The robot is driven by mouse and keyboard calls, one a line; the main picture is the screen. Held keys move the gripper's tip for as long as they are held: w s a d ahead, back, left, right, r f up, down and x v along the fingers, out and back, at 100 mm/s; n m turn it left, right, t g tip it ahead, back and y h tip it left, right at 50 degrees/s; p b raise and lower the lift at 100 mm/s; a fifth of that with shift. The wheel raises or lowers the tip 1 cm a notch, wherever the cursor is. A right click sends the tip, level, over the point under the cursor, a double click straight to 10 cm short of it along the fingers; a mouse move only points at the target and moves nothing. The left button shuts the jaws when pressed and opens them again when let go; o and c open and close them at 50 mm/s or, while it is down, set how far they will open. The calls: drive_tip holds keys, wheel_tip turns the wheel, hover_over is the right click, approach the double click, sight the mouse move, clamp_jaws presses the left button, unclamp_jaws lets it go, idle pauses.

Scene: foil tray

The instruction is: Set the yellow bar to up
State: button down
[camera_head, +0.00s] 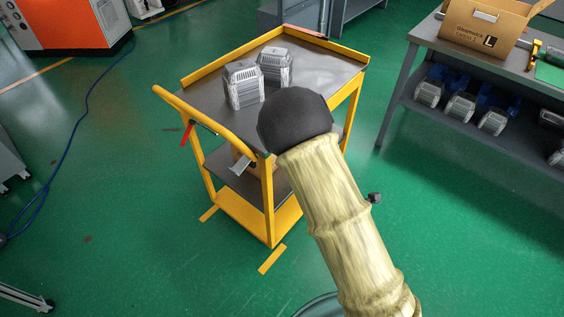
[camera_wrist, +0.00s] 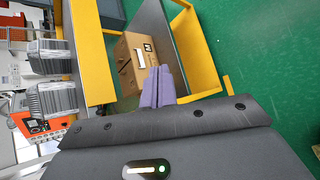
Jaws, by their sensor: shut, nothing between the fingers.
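The yellow bar (camera_head: 212,118) is a curved handle along the near left side of the yellow cart's (camera_head: 228,70) top tray. A red tab (camera_head: 186,135) hangs under it. I cannot tell how it is hinged. In the wrist view a wide yellow strip (camera_wrist: 92,50) runs beside the castings; I cannot tell if it is the bar or the tray's rim. My gripper (camera_wrist: 159,72) shows in the wrist view as two purple fingers, shut and empty, in front of the cart's lower level. My arm hides the gripper in the head view.
Two grey castings (camera_head: 243,84) (camera_head: 275,66) stand on the top tray. A cardboard box (camera_wrist: 133,62) is on the lower shelf. A workbench (camera_head: 480,65) with a box (camera_head: 485,25) stands at right. An orange machine (camera_head: 65,25) is at back left. Green floor is clear around the cart.

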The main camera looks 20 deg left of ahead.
drive_tip(key=s+a+n+y, duration=0.2)
drive_tip(key=a+n, duration=0.3)
drive_tip(key=n, duration=0.3)
drive_tip(key=s+a+n+t+y, duration=0.1)
drive_tip(key=s+a+n+y, duration=0.1)
drive_tip(key=a+n+y, duration=0.3)
drive_tip(key=a+n, duration=0.1)
drive_tip(key=n, duration=0.2)
drive_tip(key=shift+f+n, duration=0.15)
drive_tip(key=shift+n, duration=0.15)
drive_tip(key=shift+a, duration=0.1)
drive_tip(key=w+a+p, duration=0.2)
drive_tip(key=w+a, duration=0.5)
drive_tip(key=w, duration=0.2)
drive_tip(key=shift+w+r, duration=0.15)
drive_tip(key=shift+r, duration=0.1)
